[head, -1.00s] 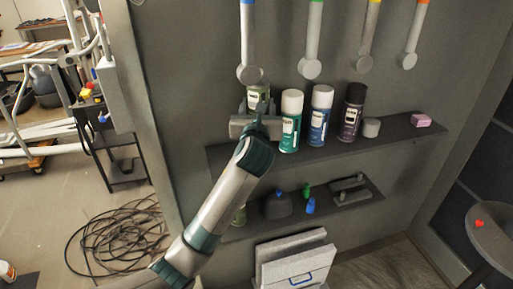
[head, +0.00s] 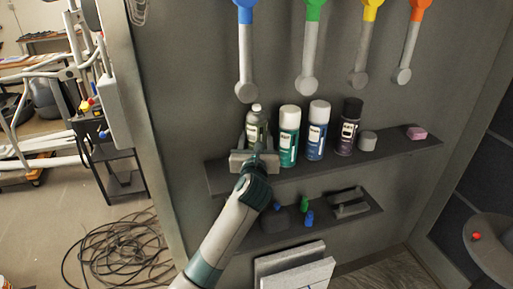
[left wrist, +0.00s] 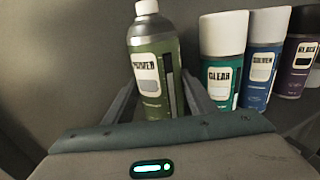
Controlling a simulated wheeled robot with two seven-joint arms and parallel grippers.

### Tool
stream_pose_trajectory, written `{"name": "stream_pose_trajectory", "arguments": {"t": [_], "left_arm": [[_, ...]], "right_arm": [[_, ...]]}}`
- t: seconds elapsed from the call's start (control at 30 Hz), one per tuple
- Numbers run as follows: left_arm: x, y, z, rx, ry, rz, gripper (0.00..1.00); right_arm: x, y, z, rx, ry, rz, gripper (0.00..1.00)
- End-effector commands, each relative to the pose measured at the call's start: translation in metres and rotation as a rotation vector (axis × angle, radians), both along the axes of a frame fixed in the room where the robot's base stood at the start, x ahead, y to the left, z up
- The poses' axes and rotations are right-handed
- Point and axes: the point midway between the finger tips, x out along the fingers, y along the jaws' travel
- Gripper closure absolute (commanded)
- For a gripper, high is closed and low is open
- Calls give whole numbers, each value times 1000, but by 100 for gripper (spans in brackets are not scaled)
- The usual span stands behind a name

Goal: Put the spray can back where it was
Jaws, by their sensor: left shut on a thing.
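The olive-green spray can (head: 256,128) with a grey top is upright at the left end of the upper shelf (head: 217,176). It also shows in the left wrist view (left wrist: 153,65). My left gripper (head: 257,146) is shut on it, with one finger on each side. The gripper body hides the can's base, so I cannot tell whether it touches the shelf. My right gripper is not in view.
A teal can (head: 288,140) with a white cap stands close right of the held can. A blue can (head: 317,135), dark can (head: 348,130), grey cup (head: 367,141) and pink block (head: 416,133) follow. Coloured-top tools hang above. A lower shelf (head: 262,238) holds small items.

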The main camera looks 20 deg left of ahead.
Motion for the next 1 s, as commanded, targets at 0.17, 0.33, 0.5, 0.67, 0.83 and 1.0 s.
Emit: {"name": "stream_pose_trajectory", "arguments": {"t": [0.17, 0.33, 0.5, 0.67, 0.83, 1.0], "left_arm": [[0, 0, 1, 0, -4, -1, 90], [0, 0, -1, 0, -3, -1, 90], [0, -1, -18, -1, 1, -2, 90], [0, -1, -34, -1, -1, -1, 90], [0, -1, -37, 0, -3, -2, 90], [0, -1, -37, 0, -3, -2, 90]], "right_arm": [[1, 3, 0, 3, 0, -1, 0], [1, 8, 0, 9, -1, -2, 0], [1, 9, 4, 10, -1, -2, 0], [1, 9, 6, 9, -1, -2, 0], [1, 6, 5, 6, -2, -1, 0], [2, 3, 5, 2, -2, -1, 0]]}}
